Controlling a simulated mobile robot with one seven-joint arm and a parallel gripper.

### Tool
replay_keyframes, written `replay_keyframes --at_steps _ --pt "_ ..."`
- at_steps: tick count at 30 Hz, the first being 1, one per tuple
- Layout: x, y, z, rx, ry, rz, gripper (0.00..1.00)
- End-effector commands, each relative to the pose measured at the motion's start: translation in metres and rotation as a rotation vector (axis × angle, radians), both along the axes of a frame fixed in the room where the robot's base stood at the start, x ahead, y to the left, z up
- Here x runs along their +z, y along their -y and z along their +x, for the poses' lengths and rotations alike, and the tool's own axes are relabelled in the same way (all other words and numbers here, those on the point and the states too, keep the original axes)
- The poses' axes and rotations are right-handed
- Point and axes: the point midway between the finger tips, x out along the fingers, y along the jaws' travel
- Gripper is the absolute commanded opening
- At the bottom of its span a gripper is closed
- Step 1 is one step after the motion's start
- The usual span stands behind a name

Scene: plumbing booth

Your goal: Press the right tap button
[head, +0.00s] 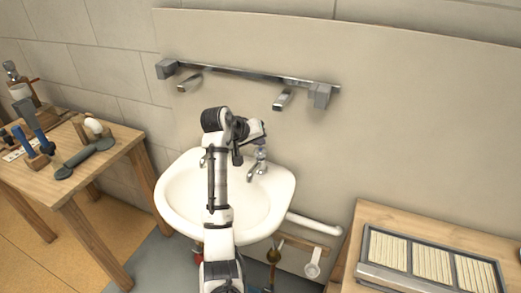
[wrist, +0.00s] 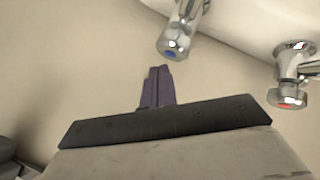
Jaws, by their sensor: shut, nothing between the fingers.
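The white sink (head: 170,195) stands against the wall. Its right chrome tap (head: 259,168) is at the right rear of the basin, below my gripper (head: 262,131) in the head view. The left tap (head: 203,158) is mostly hidden by my arm. In the wrist view, a tap button with a blue mark (wrist: 172,46) is just above my fingertips (wrist: 159,72), with a visible gap in the picture. It appears to be the right tap's button. A red-marked button (wrist: 288,98) is farther right. My fingers are together and empty.
A chrome rail (head: 240,73) with grey end blocks and two spouts is on the wall above. A wooden table with tools (head: 118,150) stands left, and a bench with a framed slatted panel (head: 362,245) stands right. A white pipe (head: 315,222) runs beside the sink.

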Motion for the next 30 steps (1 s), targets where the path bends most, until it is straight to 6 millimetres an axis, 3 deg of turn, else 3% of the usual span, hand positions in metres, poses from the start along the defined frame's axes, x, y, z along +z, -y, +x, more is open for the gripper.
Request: replay_keyframes --at_steps 30 --pt "-0.0087 0.0001 -0.0001 -0.001 -0.001 0.0 0.0"
